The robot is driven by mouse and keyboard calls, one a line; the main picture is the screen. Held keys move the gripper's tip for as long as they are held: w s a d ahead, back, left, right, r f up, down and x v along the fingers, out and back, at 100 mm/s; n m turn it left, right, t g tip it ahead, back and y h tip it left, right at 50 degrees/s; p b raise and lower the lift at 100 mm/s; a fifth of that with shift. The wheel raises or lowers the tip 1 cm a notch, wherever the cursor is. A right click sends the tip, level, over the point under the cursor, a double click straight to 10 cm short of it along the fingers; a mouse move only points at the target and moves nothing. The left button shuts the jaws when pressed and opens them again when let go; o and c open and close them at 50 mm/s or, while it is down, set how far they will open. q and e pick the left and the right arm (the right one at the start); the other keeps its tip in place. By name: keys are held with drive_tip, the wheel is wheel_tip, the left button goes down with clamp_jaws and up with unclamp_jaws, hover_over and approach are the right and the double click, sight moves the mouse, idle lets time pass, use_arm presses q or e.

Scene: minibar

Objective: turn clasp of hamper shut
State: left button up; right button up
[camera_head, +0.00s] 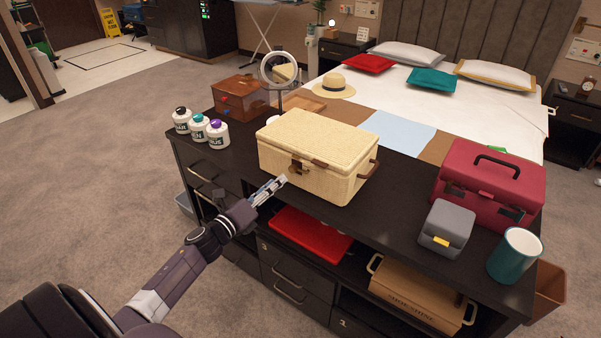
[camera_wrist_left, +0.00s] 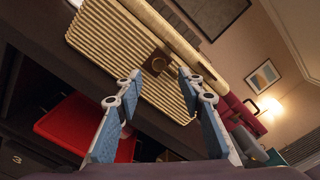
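The cream woven hamper (camera_head: 318,140) stands on the dark counter with its lid down. Its brown clasp (camera_head: 297,167) is on the front face, near the lid seam. In the left wrist view the clasp (camera_wrist_left: 157,63) shows just beyond the fingertips and between them, on the ribbed hamper front (camera_wrist_left: 125,50). I cannot tell for certain how far the clasp is turned. My left gripper (camera_head: 283,181) is just in front of and slightly below the clasp. In the left wrist view its fingers (camera_wrist_left: 160,76) are apart with nothing between them. My right gripper is not in view.
White bottles (camera_head: 199,127) and a mirror (camera_head: 281,70) stand left of and behind the hamper. A red toolbox (camera_head: 490,184), a grey box (camera_head: 446,228) and a teal mug (camera_head: 515,254) stand to the right. A red item (camera_head: 311,234) lies on the shelf below.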

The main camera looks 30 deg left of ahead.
sight(291, 170)
use_arm(q)
drive_tip(key=w, duration=0.5)
drive_tip(key=shift+w+d, duration=0.15)
drive_tip(key=shift+w, duration=0.8)
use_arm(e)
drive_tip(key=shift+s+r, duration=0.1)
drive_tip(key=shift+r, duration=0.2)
use_arm(q)
clamp_jaws()
